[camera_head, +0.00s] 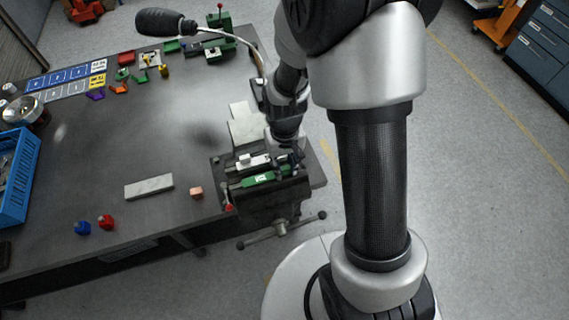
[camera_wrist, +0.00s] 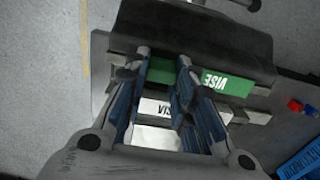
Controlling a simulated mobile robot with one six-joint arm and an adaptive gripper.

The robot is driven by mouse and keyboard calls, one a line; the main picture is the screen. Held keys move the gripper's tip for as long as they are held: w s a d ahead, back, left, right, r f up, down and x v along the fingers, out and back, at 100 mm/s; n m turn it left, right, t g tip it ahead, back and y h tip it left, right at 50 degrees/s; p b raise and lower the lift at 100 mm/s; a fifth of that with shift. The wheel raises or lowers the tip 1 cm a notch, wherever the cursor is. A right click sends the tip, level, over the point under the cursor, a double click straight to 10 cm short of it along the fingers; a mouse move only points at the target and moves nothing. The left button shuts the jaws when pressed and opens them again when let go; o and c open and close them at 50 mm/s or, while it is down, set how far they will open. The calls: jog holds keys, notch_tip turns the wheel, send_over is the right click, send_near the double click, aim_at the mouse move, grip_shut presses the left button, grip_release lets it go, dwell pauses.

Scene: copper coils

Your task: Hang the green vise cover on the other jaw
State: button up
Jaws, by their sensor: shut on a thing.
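The green vise cover (camera_head: 265,179) lies along the near jaw of the vise (camera_head: 268,203). In the wrist view the green cover (camera_wrist: 225,84) shows its white VISE lettering. My gripper (camera_head: 290,156) is over the right part of the vise. In the wrist view its fingertips (camera_wrist: 164,62) are at the green cover, shut on it. I cannot tell whether the cover is fully seated on the jaw. A white cover (camera_head: 254,162) is on the opposite jaw; its lettering is partly behind my fingers in the wrist view (camera_wrist: 160,107).
A grey bar (camera_head: 149,187) and a small copper block (camera_head: 196,192) lie left of the vise. Red (camera_head: 106,221) and blue (camera_head: 82,228) pieces and a blue crate (camera_head: 17,175) are farther left. A lamp (camera_head: 165,22) arches over the back.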

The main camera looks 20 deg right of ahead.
jog(key=o, duration=1.1)
jog(key=shift+o, duration=0.2)
jog(key=shift+r+p, duration=3)
jog(key=shift+r, duration=1.1)
jog(key=shift+b, duration=1)
